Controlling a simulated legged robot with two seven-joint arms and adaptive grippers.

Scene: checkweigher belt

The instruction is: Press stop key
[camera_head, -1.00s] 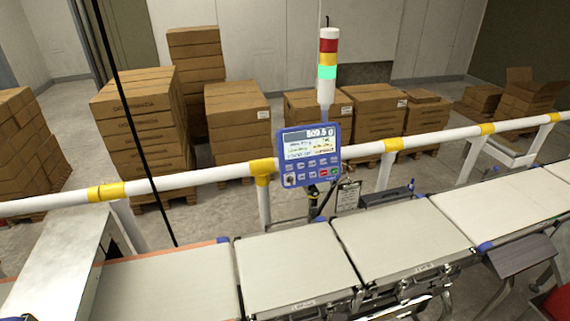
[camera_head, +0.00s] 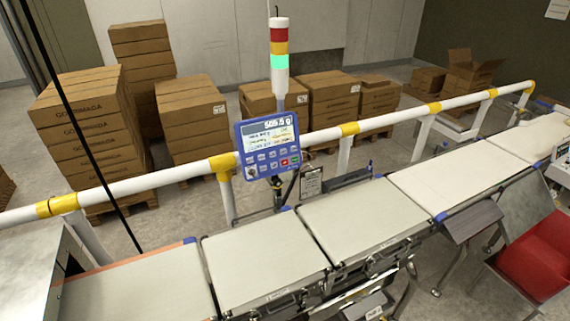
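A blue control panel (camera_head: 267,146) with a lit screen stands on a post behind the belt, near the middle of the head view. Rows of small keys sit below its screen. A red key (camera_head: 284,162) and a green key beside it show at the lower right of the panel; their labels are too small to read. The screen's top line shows a weight reading in grams. Neither of my grippers is in view.
Belt sections (camera_head: 265,262) run across the foreground in front of the panel. A white rail (camera_head: 320,136) with yellow joints passes behind it. A light tower (camera_head: 279,50) glows green. Stacked cartons (camera_head: 88,130) stand behind the rail. A red chair (camera_head: 541,262) is at the right.

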